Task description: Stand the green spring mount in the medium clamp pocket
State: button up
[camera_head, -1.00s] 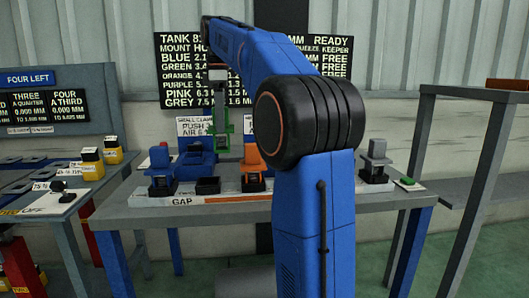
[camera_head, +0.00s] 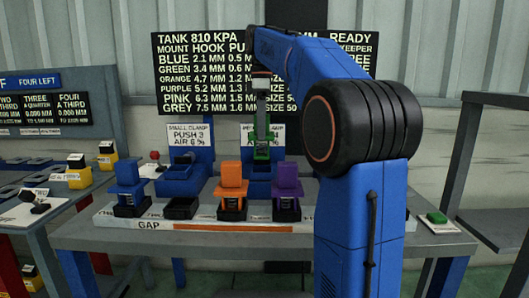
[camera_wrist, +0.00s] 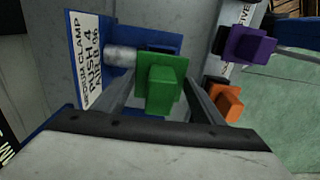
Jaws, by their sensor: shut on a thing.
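My gripper (camera_head: 262,132) is shut on the green spring mount (camera_head: 262,153) and holds it upright in front of the medium clamp sign (camera_head: 247,138). The medium clamp (camera_head: 258,187) is a blue block with a back plate, below and behind the mount, partly hidden by the orange and purple mounts. In the wrist view the green mount (camera_wrist: 162,85) sits between my two fingers, over the blue clamp (camera_wrist: 165,42) with its grey cylinder (camera_wrist: 119,56). The clamp pocket is hidden under the mount. I cannot tell whether the mount touches the clamp.
A blue mount (camera_head: 128,178), an orange mount (camera_head: 231,190) and a purple mount (camera_head: 287,187) stand in the front rack (camera_head: 120,222). One black rack pocket (camera_head: 181,208) is empty. The small clamp (camera_head: 185,180) stands left. A green button (camera_head: 437,217) is at the table's right.

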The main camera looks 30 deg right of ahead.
aim_at(262, 145)
jog(key=shift+f, duration=3.05)
jog(key=shift+f, duration=0.1)
jog(key=o, duration=1.5)
notch_tip(262, 145, up, 12)
jog(key=shift+r, duration=0.1)
jog(key=shift+a, duration=0.1)
